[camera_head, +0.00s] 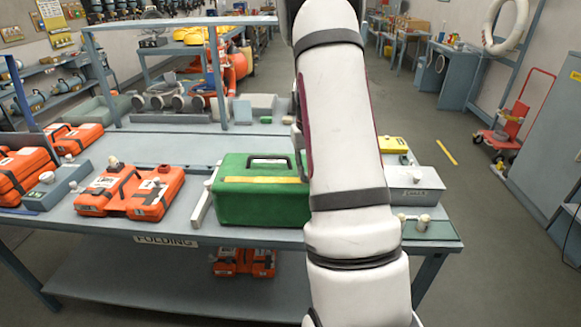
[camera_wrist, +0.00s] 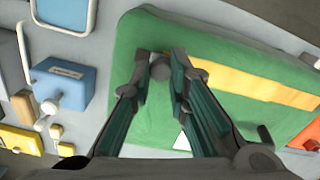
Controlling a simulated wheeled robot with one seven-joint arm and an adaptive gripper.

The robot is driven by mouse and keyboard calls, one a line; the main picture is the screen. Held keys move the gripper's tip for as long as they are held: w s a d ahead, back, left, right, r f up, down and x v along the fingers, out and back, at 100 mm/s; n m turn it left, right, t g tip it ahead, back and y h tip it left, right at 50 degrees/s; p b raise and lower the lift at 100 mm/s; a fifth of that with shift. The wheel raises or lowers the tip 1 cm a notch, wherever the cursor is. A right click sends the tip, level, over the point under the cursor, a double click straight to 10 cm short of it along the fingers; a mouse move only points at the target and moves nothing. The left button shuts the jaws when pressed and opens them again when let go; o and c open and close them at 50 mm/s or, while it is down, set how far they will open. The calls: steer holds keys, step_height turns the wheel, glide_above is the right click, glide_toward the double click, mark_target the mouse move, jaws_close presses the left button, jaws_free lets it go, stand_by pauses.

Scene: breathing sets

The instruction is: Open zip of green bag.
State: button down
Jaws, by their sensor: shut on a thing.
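The green bag (camera_head: 240,203) with a yellow stripe and a dark handle sits on the workbench, in the middle of the head view. My white arm covers its right end there, and my gripper is hidden behind the arm. In the wrist view the green bag (camera_wrist: 150,35) fills the middle and right. My gripper (camera_wrist: 161,64) is over it, with its fingertips on either side of a small grey knob, likely the zip pull (camera_wrist: 161,69), at the end of the yellow stripe (camera_wrist: 250,84). The fingertips are closed on this knob. The line of the zip cannot be made out.
The workbench (camera_head: 120,225) carries orange cases (camera_head: 132,192) left of the bag and a grey box (camera_head: 413,183) right of my arm. In the wrist view a blue box (camera_wrist: 64,82) with a white knob stands left of the bag. Shelving rises behind the bench.

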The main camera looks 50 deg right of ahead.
steer(key=shift+s+d, duration=0.4)
steer(key=c, duration=1.5)
jaws_free()
step_height(320, 180, up, 12)
steer(key=shift+r, duration=0.1)
steer(key=shift+a, duration=0.1)
